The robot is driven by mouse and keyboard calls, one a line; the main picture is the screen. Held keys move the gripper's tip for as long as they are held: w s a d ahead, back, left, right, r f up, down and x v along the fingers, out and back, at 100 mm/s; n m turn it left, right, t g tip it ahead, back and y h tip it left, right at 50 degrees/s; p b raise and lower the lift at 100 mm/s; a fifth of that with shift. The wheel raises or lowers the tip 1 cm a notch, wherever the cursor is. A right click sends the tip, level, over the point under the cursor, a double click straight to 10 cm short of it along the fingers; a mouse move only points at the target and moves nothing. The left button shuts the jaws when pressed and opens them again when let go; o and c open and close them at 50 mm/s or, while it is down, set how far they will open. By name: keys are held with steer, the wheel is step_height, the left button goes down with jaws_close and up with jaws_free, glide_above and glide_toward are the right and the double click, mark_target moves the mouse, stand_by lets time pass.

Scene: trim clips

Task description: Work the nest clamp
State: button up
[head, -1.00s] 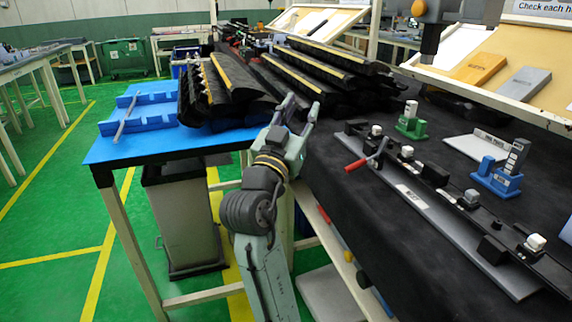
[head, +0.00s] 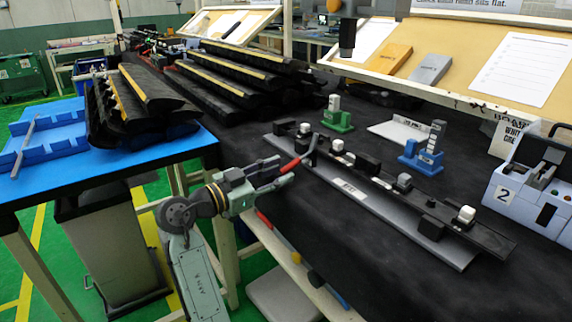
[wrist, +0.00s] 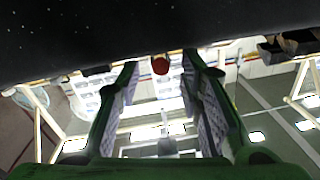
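The nest (head: 350,188) is a long grey plate with a white label and a dark rail of black blocks and pale pads, lying on the black table. Its clamp lever has a red handle (head: 291,165) at the near left end, pointing left over the table edge. My gripper (head: 284,170) is at this handle, its fingers open on either side of the handle's end in the head view. In the wrist view the handle's round red end (wrist: 160,66) shows between the two spread fingers (wrist: 163,85). I cannot see any contact.
A green fixture (head: 338,121) and a blue fixture (head: 421,158) stand behind the nest. A numbered grey device (head: 535,185) is at the right. Dark trim strips (head: 240,70) are stacked at the back left. A blue-topped table (head: 180,151) is at the left.

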steer(key=shift+p+x, duration=0.3)
steer(key=shift+x, duration=1.55)
steer(key=shift+c, duration=0.5)
jaws_close()
